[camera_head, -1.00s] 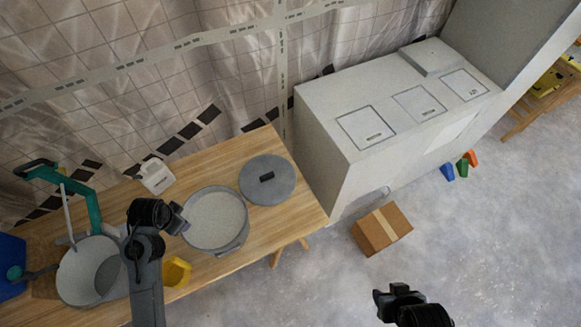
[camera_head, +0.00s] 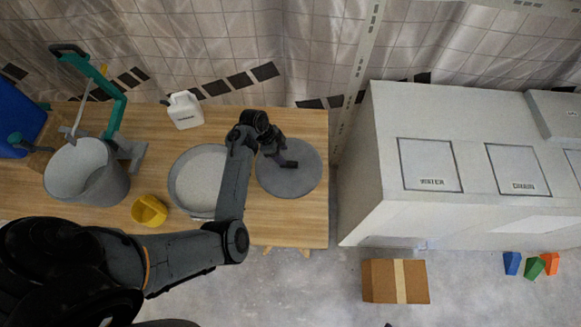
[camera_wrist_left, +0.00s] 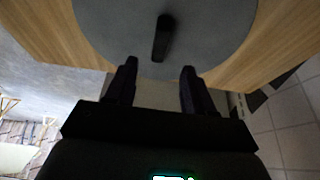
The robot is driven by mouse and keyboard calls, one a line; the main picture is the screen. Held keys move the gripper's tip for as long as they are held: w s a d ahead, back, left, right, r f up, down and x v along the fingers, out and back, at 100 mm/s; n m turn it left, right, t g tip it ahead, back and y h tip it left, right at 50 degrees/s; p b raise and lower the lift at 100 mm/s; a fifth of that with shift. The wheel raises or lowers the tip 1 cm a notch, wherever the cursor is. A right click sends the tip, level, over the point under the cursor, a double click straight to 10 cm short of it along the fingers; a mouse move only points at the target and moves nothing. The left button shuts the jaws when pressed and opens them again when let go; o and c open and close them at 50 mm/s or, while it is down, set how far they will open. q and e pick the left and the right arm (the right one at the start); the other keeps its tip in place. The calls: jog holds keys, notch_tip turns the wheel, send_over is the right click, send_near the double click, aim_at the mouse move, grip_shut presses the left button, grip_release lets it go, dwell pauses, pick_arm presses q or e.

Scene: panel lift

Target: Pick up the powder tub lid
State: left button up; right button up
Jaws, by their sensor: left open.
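The powder tub lid is a round grey disc (camera_head: 290,185) with a dark bar handle, lying flat on the wooden table near its right end. In the left wrist view the lid (camera_wrist_left: 110,30) fills the top middle, with its handle (camera_wrist_left: 161,38) upright in the picture. My left gripper (camera_head: 283,156) is over the lid, close to the handle. In the wrist view its two fingers (camera_wrist_left: 158,78) are apart and empty, with the handle ahead of the gap between them. The powder tub (camera_head: 176,185), holding pale powder, stands left of the lid, partly hidden by my arm.
A yellow scoop-like container (camera_head: 149,211), a white jug (camera_head: 185,110) and a grey bucket (camera_head: 85,172) beside a teal stand (camera_head: 113,118) are on the table. A large pale cabinet (camera_head: 385,160) stands to the right. A cardboard box (camera_head: 380,282) is on the floor.

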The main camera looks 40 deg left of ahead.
aim_at(288, 163)
pick_arm(q)
jog(key=shift+x, duration=0.9)
jog(key=b+x, duration=0.1)
jog(key=x, duration=0.3)
jog(key=shift+s+a, duration=0.15)
jog(key=shift+s, duration=0.05)
jog(key=shift+w+f+b, duration=0.15)
jog(key=shift+f+b, duration=0.15)
jog(key=shift+f, duration=0.1)
jog(key=shift+c, duration=0.3)
grip_shut()
